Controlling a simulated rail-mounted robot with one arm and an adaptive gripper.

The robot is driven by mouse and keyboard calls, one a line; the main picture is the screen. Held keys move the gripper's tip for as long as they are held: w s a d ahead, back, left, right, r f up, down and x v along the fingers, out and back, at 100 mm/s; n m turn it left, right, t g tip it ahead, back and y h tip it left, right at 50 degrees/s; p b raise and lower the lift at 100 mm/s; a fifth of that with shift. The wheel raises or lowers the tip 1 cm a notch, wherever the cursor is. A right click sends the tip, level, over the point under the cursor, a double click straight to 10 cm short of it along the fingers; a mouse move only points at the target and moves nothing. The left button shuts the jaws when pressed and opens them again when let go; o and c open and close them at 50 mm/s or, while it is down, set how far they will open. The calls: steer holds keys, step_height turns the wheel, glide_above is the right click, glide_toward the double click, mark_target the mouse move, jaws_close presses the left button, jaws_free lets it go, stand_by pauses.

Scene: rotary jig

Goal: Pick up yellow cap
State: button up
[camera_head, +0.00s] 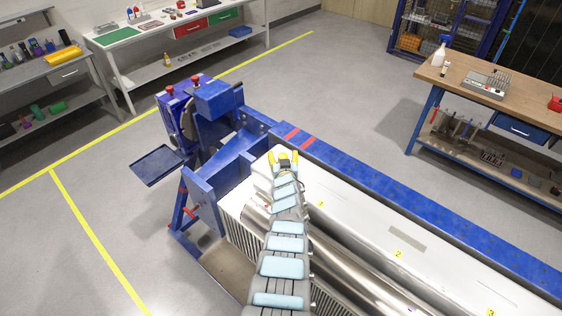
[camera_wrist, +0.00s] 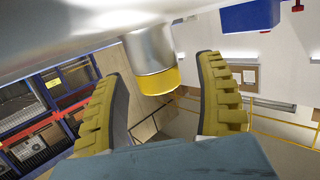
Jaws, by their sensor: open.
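The yellow cap (camera_wrist: 157,82) is at the lower end of a silver cylinder (camera_wrist: 150,52) in the wrist view. My gripper (camera_wrist: 162,66) is open. Its two yellow ridged fingers stand on either side of the cap in that view, with a visible gap on each side. I cannot tell how far beyond the fingertips the cap is. In the head view my gripper (camera_head: 283,158) is at the far end of my arm, near the blue rotary jig (camera_head: 215,150). I cannot make out the cap there.
A long blue beam (camera_head: 400,195) and a white numbered cover (camera_head: 370,225) run to the lower right. A wooden workbench (camera_head: 465,85) stands at the right. Tables with tools (camera_head: 180,40) stand at the back left. The grey floor between them is clear.

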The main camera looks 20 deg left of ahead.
steer(key=c, duration=0.9)
steer(key=shift+c, duration=0.2)
